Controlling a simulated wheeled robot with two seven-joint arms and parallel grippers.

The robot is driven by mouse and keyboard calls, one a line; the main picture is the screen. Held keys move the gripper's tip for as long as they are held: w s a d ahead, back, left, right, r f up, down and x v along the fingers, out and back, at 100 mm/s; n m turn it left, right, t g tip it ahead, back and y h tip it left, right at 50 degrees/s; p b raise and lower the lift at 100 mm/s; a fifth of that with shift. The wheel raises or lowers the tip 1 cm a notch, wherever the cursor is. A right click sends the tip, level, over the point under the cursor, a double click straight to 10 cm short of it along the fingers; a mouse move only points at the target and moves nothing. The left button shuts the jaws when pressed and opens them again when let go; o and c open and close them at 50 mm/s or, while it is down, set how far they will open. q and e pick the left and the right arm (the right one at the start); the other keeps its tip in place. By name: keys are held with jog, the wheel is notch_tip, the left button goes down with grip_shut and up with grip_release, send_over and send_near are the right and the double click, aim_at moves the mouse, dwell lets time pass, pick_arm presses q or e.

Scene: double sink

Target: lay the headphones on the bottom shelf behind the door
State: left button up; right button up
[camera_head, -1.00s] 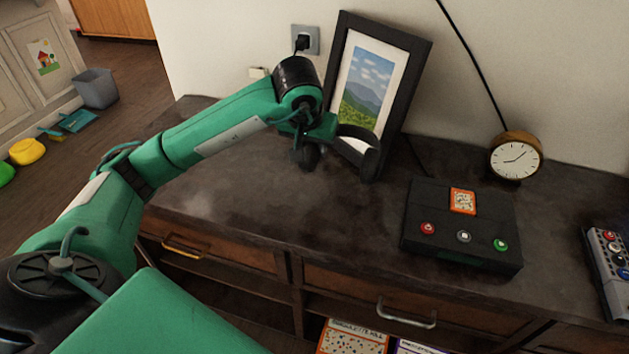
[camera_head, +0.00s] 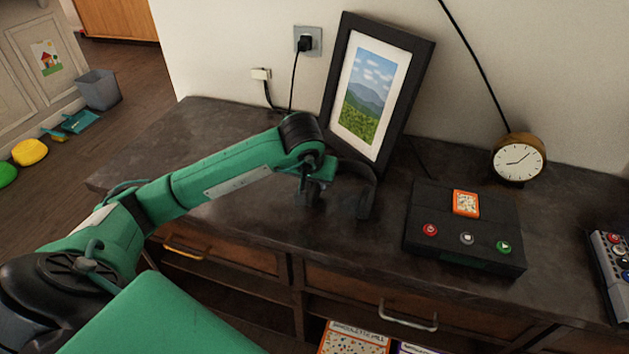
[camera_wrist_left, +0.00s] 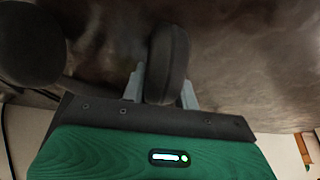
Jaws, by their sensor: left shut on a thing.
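The black headphones (camera_head: 366,188) are in my left gripper (camera_head: 322,187), in front of the picture frame in the head view. In the left wrist view one ear cup (camera_wrist_left: 168,62) sits between the two grey fingers of my left gripper (camera_wrist_left: 163,88), which is shut on it. The other ear cup (camera_wrist_left: 30,45) hangs at the left of that view. The headphones are low by the dark cabinet top; I cannot tell whether they touch it. Below are drawers and open shelf spaces (camera_head: 225,296). My right gripper is out of view.
A picture frame (camera_head: 407,110) leans on the wall behind the headphones. A black box with buttons (camera_head: 465,232) and a round clock (camera_head: 518,158) stand to the right. A control panel (camera_head: 610,262) is at the far right. Boxes (camera_head: 352,340) stand below the drawers. The cabinet top's left end is clear.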

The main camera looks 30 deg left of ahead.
pick_arm(q)
jog(key=shift+f, duration=0.1)
jog(key=o, duration=1.1)
